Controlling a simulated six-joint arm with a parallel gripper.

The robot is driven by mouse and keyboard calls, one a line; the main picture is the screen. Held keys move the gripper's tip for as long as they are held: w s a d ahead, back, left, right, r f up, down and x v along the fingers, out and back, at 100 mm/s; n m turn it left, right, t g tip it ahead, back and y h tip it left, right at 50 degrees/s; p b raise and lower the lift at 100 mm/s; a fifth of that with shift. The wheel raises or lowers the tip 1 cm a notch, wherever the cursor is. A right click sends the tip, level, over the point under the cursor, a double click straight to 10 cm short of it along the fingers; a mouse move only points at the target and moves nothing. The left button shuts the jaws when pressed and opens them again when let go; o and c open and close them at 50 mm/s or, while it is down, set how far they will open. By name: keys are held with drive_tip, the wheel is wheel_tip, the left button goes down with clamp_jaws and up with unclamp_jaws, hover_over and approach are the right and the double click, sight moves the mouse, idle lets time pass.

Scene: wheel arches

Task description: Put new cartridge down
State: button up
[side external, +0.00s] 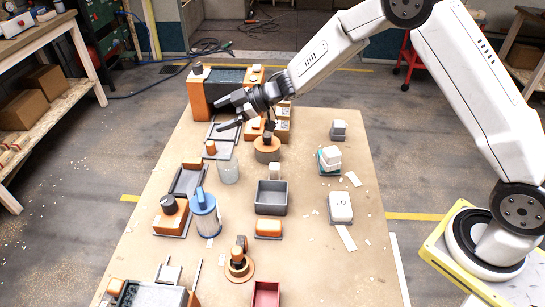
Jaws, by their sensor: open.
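My gripper (217,115) is open at the far end of the table, above a grey tray, with its fingers pointing left. Nothing shows between the fingers. Two cylinders stand upright below it in the picture: a pale translucent one (228,170) and a larger one with a blue top (205,215). I cannot tell which, if either, is the new cartridge. Both are apart from my gripper.
An orange and dark machine (198,98) stands at the back left of the table (300,250). A grey open bin (271,198), a round orange-brown stand (267,150), a white block (340,207) and a red tray (266,294) stand around. The front right is mostly clear.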

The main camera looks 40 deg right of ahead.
drive_tip(key=s+d+r+m+t+h, duration=0.1)
drive_tip(key=s+d+r+m+h, duration=0.2)
drive_tip(key=s+d+m+h, duration=0.7)
drive_tip(key=s+d+f+m+g, duration=0.1)
drive_tip(key=s+d+g, duration=0.1)
drive_tip(key=s, duration=0.8)
drive_tip(key=s+d+f+m+g, duration=0.1)
drive_tip(key=s+g, duration=0.3)
drive_tip(key=s, duration=0.6)
drive_tip(key=shift+s+d+f+m+h, duration=0.3)
drive_tip(key=shift+d+f+m, duration=0.05)
drive_tip(key=shift+f+m, duration=0.45)
